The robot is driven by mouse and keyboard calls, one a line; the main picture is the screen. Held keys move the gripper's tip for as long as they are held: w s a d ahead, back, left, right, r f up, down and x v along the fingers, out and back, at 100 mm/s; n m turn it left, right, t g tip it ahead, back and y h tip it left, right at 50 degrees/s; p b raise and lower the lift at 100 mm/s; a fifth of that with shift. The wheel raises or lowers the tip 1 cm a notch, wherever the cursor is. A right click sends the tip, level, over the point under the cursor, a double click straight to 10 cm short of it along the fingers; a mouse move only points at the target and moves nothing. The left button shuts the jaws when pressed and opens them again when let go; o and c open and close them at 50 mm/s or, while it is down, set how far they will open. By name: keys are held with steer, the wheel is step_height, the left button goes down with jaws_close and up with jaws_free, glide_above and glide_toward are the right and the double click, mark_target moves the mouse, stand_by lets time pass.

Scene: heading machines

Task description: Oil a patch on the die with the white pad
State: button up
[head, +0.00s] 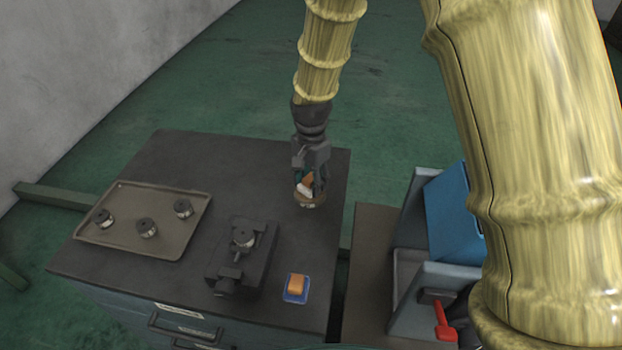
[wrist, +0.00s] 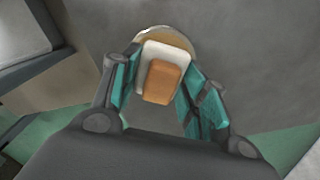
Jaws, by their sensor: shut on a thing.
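My gripper (head: 309,182) is shut on the white pad (head: 304,189), a white block with an orange back. In the wrist view the pad (wrist: 152,57) sits between the teal fingers. It is over a round, shallow tan dish (head: 310,203) near the bench's right edge, whose rim (wrist: 172,34) shows behind the pad. I cannot tell whether the pad touches the dish. The die (head: 243,238), a round metal piece with a dark top, sits in a dark vise-like holder (head: 226,265) left of and nearer than my gripper.
A brown tray (head: 172,246) with three similar round dies lies at the bench's left. An orange block (head: 296,283) rests on a blue dish (head: 295,298) at the front right. A grey machine (head: 442,292) with a blue panel and red handle stands right. The bench's back middle is clear.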

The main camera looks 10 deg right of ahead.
mark_target(311, 177)
steer(key=shift+f, duration=0.5)
stand_by(2.3)
steer(key=shift+r+p, duration=3.1)
steer(key=shift+r, duration=0.5)
